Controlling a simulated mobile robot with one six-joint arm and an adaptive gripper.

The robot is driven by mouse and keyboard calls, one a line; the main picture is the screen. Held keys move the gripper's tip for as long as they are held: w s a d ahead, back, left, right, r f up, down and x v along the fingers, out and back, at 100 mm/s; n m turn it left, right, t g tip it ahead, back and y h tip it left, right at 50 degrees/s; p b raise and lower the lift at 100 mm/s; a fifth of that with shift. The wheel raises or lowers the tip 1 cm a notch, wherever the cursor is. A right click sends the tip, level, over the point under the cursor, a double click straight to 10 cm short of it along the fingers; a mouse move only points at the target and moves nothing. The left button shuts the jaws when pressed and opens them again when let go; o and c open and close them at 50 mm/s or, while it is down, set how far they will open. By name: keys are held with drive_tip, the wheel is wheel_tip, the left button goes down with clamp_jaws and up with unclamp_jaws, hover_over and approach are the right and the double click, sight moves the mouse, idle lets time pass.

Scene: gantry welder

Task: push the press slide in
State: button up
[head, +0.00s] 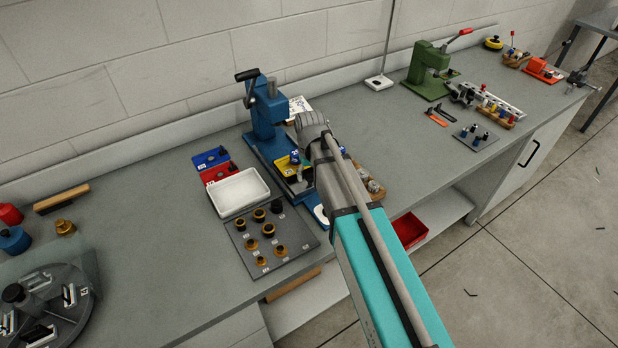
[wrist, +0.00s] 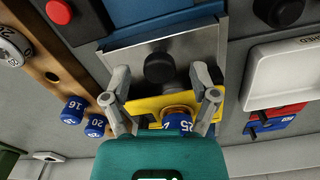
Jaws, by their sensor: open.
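The blue hand press (head: 266,120) stands on the bench in the head view, with a black-ended lever at its top. In the wrist view, a grey metal slide plate (wrist: 203,48) with a round black knob (wrist: 160,68) lies ahead of my gripper. A yellow part (wrist: 148,106) lies nearer, with a blue cap marked 25 (wrist: 179,122) beside it. My gripper (wrist: 161,82) is open, its two fingers spread on either side of the knob and yellow part. I cannot tell whether they touch anything. My arm hides part of the press base in the head view.
A green press (head: 428,70) stands farther right.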

drive_tip(key=shift+f, duration=0.1)
drive_tip(key=shift+c, duration=0.3)
clamp_jaws()
